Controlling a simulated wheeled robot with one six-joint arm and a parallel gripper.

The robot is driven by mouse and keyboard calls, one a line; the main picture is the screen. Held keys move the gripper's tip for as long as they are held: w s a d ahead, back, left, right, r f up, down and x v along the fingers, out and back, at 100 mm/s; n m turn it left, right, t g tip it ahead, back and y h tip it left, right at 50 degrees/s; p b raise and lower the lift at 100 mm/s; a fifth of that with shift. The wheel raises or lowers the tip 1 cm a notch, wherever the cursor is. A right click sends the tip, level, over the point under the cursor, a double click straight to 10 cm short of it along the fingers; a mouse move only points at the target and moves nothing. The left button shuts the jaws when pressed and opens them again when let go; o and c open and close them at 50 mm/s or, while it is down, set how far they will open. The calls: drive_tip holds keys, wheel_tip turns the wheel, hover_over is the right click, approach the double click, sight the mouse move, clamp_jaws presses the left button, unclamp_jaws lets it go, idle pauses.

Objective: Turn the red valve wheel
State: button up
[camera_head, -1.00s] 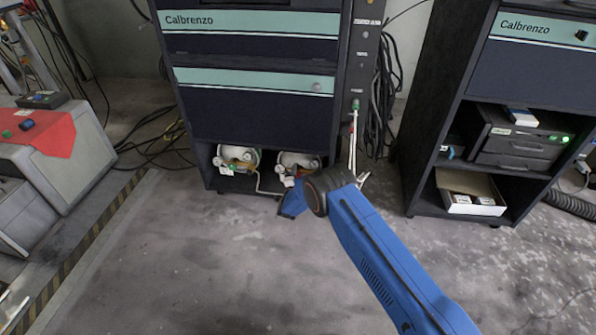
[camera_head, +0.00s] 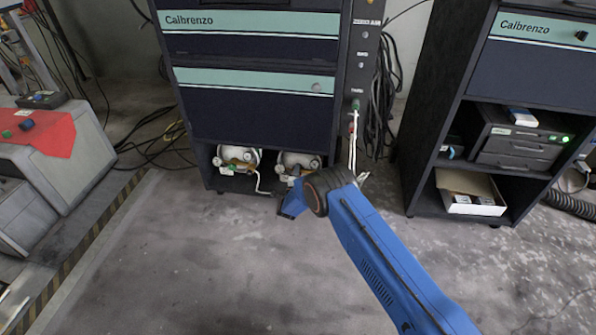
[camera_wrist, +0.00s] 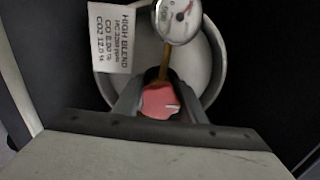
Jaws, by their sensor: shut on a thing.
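The red valve wheel (camera_wrist: 160,101) shows in the wrist view, low in the middle, in front of a pale gas cylinder (camera_wrist: 205,70). My gripper (camera_wrist: 160,104) is shut on the wheel, with one dark finger on each side of it. In the head view my blue arm reaches to the lower right of the cabinet, by the right one of two cylinders (camera_head: 299,159). There the wheel and fingertips are hidden behind my wrist.
A round gauge (camera_wrist: 177,20) sits just above the wheel, and a "HIGH BLEND" label (camera_wrist: 112,37) is at left. Dark cabinet walls are close on both sides. A second cylinder (camera_head: 238,158) stands to the left. Thin hoses (camera_head: 353,140) hang right of my wrist. The floor in front is clear.

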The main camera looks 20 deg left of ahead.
drive_tip(key=shift+d+f, duration=0.1)
drive_tip(key=shift+f, duration=0.05)
drive_tip(key=o, duration=1.1)
drive_tip(key=shift+c, duration=0.2)
drive_tip(key=v, duration=1.7)
drive_tip(key=shift+s, duration=0.2)
